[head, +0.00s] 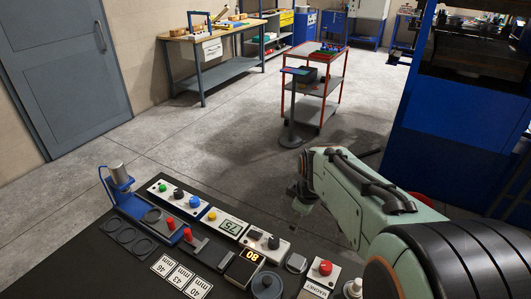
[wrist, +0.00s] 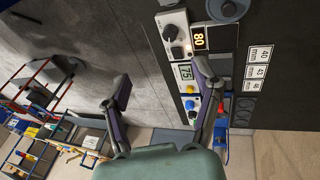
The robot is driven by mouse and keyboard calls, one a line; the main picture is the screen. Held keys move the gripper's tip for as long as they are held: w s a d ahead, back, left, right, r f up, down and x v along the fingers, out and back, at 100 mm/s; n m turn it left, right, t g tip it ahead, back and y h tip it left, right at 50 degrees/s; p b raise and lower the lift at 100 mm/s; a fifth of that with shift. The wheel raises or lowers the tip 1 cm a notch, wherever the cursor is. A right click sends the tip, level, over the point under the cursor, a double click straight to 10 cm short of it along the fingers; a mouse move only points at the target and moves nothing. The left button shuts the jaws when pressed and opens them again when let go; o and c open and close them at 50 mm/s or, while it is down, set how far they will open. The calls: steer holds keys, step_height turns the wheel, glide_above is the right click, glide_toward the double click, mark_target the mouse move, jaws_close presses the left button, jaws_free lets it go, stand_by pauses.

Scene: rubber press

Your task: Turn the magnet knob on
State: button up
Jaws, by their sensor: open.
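The magnet knob is a red knob (head: 325,267) on a small white box (head: 316,288) with the word MAGNET on its front, at the near right of the black table in the head view. I cannot make it out in the wrist view. My gripper (head: 303,204) hangs beyond the far edge of the table, beyond and a little left of the magnet box, and is not touching it. In the wrist view its two dark fingers (wrist: 160,74) are spread with nothing between them. The control panels show behind and beside the right finger.
A blue press (head: 440,150) rises behind my arm.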

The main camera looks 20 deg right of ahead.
steer(key=w+d+f+m+g, duration=0.1)
steer(key=w+d+f+g, duration=0.1)
steer(key=d+f, duration=0.55)
steer(key=m+g, duration=0.1)
steer(key=g, duration=0.1)
glide_above(326, 265)
step_height(326, 265, down, 9)
steer(key=shift+s+r, duration=0.1)
steer(key=shift+s, duration=0.05)
step_height(326, 265, down, 6)
steer(key=shift+r, duration=0.1)
steer(key=c, duration=1.2)
